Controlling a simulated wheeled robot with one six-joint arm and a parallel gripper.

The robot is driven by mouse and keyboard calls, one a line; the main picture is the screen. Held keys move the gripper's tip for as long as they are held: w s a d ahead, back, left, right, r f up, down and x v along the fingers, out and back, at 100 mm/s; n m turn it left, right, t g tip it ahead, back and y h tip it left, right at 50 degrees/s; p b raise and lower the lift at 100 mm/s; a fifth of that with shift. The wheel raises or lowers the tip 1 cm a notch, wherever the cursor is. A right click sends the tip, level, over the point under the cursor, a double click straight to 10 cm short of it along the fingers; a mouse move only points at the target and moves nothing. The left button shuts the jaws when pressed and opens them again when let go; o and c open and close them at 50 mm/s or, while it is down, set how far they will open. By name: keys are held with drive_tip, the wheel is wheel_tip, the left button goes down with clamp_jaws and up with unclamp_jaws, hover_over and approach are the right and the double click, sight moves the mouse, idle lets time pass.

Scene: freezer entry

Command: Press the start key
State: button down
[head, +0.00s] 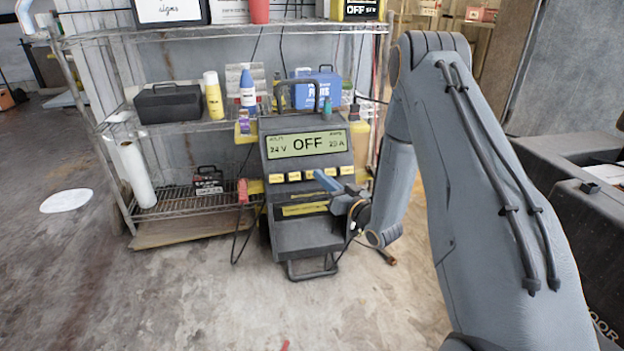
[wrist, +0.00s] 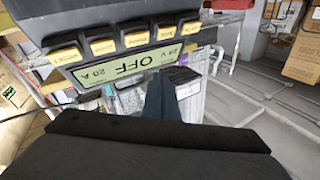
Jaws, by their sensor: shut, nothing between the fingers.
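A dark charger-like unit (head: 306,148) stands on the floor before the shelf. Its display (head: 308,144) reads OFF, 24 V and 20 A. Below the display is a row of several yellow keys (head: 293,176); their labels are too small to read, so I cannot tell which is the start key. My gripper (head: 326,180) is shut and empty, just in front of the right part of this row. In the wrist view the unit appears upside down, with the keys (wrist: 136,37) above the display (wrist: 125,66); my gripper (wrist: 158,78) ends below them. I see no clear contact.
A wire shelf (head: 190,127) behind the unit holds bottles, a black case (head: 168,103) and a blue box (head: 318,88). A red clamp (head: 243,191) with a cable hangs at the unit's left side. A dark bulky machine (head: 570,170) stands at the right. The floor at front left is clear.

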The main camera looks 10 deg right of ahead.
drive_tip(key=w+f+b, duration=0.3)
drive_tip(key=w, duration=0.2)
drive_tip(key=shift+b, duration=0.35)
drive_tip(key=shift+w+f, duration=0.15)
idle(1.7)
drive_tip(key=shift+w+f, duration=0.2)
drive_tip(key=shift+w, duration=0.1)
drive_tip(key=shift+w+f+b, duration=0.2)
drive_tip(key=shift+w+b, duration=0.1)
drive_tip(key=shift+w, duration=0.1)
idle(0.8)
drive_tip(key=shift+s+r+p, duration=0.45)
drive_tip(key=shift+s+p, duration=0.3)
drive_tip(key=shift+p, duration=0.1)
